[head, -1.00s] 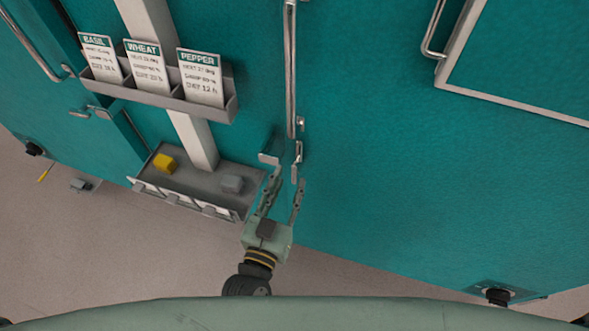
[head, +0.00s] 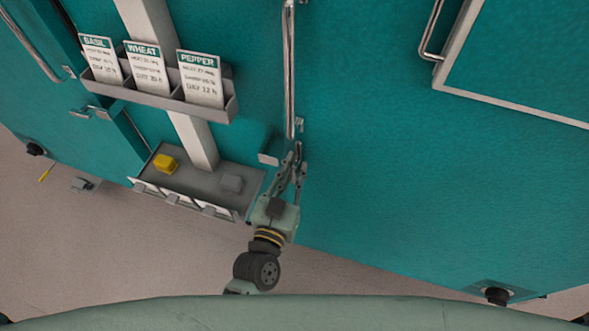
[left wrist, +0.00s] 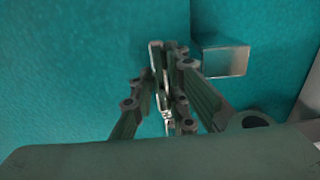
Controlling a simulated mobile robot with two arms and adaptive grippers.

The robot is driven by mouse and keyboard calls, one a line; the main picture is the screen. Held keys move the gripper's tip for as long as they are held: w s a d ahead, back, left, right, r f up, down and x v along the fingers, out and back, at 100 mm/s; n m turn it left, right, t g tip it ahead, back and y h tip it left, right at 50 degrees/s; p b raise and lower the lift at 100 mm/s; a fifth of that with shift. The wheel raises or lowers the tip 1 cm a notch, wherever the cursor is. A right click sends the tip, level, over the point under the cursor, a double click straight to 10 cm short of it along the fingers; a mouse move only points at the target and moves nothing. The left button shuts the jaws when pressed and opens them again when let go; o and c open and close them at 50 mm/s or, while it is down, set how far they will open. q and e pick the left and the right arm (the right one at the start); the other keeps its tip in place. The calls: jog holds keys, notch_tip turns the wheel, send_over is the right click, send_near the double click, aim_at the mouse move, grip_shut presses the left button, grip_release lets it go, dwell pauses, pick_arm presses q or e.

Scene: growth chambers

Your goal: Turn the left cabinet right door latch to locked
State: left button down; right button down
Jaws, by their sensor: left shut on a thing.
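The metal door latch (head: 298,149) is on the teal cabinet front, just below the lower end of a long vertical door handle (head: 289,70). My left gripper (head: 297,164) is at the latch, with its fingers closed together on it. In the left wrist view, the fingers (left wrist: 168,85) close around the narrow metal latch (left wrist: 157,55), which stands upright between them. The fingers hide much of the latch, so I cannot tell its exact turn. My right gripper is not in view.
A small metal bracket (head: 268,158) sits just left of the latch; it also shows in the wrist view (left wrist: 226,61). A grey tray (head: 190,188) with a yellow block (head: 165,163) and a grey block (head: 231,183) lies to the left. A card holder (head: 160,93) is above it.

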pick_arm(q)
jog(key=shift+a, duration=0.1)
dwell(0.6)
jog(key=shift+a+r+n+p, duration=0.1)
jog(key=shift+n+p, duration=0.4)
jog(key=shift+n, duration=0.6)
jog(key=n, duration=0.2)
jog(key=shift+w+a+n+p, duration=0.1)
jog(key=shift+n+p, duration=0.2)
jog(key=shift+n, duration=1.1)
jog(key=shift+a, duration=0.1)
jog(key=shift+f, duration=0.2)
jog(key=c, duration=1.8)
grip_release()
jog(key=shift+o, duration=0.2)
